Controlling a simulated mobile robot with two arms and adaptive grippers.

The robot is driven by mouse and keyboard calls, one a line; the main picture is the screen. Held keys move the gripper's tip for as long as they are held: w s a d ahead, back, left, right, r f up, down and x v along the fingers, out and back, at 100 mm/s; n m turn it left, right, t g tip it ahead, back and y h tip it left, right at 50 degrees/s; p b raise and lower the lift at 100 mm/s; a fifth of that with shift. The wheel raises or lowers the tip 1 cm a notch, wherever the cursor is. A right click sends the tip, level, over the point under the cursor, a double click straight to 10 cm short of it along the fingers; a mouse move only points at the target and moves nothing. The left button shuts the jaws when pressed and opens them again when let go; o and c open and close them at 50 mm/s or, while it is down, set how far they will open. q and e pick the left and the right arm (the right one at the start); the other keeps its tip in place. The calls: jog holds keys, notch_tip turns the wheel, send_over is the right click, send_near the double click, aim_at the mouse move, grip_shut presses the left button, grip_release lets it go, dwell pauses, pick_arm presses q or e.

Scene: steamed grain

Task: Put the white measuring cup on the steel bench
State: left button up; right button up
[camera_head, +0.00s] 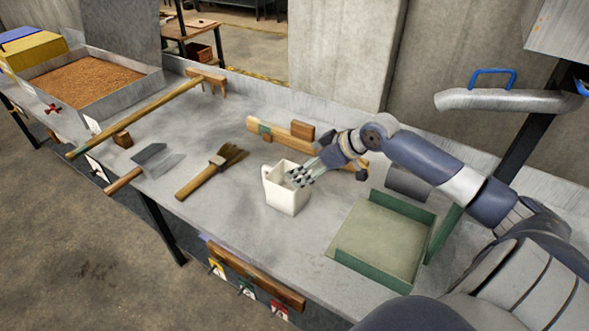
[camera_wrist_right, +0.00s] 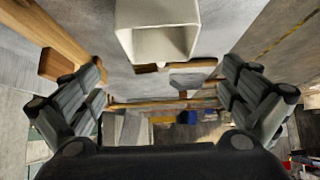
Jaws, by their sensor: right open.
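The white measuring cup (camera_head: 285,196) stands upright on the grey steel bench (camera_head: 240,222), near the bench's middle. My right gripper (camera_head: 303,174) reaches in from the right, with its fingertips at the cup's upper right side. In the right wrist view my right gripper (camera_wrist_right: 165,88) is open, and nothing is between its fingers. The cup (camera_wrist_right: 158,22) shows there at the top centre, its open mouth visible, beyond the fingers. I cannot tell whether a finger touches the cup. My left gripper is in neither view.
A green-edged tray (camera_head: 375,243) lies right of the cup. A brush (camera_head: 208,175), a scoop (camera_head: 145,168) and a long wooden rake (camera_head: 150,105) lie to the left. A wooden tool (camera_head: 283,131) lies behind. A grain-filled tray (camera_head: 90,82) stands far left.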

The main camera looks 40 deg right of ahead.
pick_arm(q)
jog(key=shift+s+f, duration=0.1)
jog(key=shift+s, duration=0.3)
pick_arm(e)
jog(key=shift+v, duration=1.05)
